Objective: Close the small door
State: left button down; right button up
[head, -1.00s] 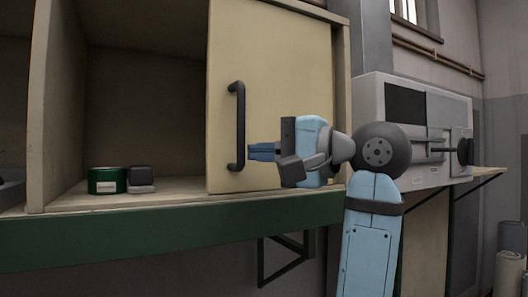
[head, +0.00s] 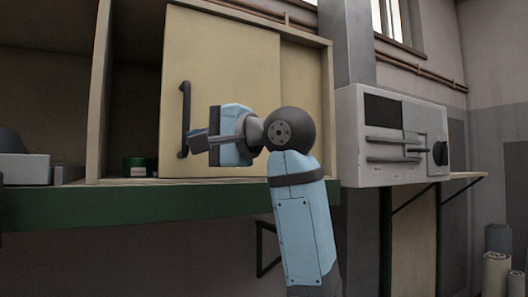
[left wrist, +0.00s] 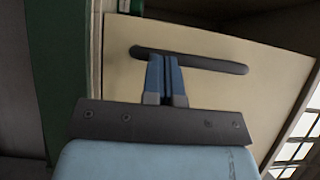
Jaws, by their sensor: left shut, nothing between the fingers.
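The small door is a cream sliding panel (head: 225,80) in the cabinet, with a dark vertical bar handle (head: 184,95) near its left edge. It covers most of the cabinet opening, and a narrow dark gap shows at its left. In the left wrist view the closed fingers (left wrist: 163,62) reach up to the handle (left wrist: 205,62), with the door panel (left wrist: 225,90) behind. Whether they touch it is hard to tell. My right gripper is out of view.
A green tin (head: 137,167) stands on the cabinet floor in the gap, near the door's left edge. The cabinet's upright divider (head: 102,90) is left of the gap. A grey machine (head: 395,135) stands on a shelf to the right.

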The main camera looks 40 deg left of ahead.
pick_arm(q)
jog(key=s+a+b, duration=0.2)
jog(key=s, duration=0.7)
jog(key=shift+s+a+b, duration=0.2)
jog(key=shift+a+b, duration=0.15)
jog(key=shift+a, duration=0.05)
jog(key=shift+w, duration=0.1)
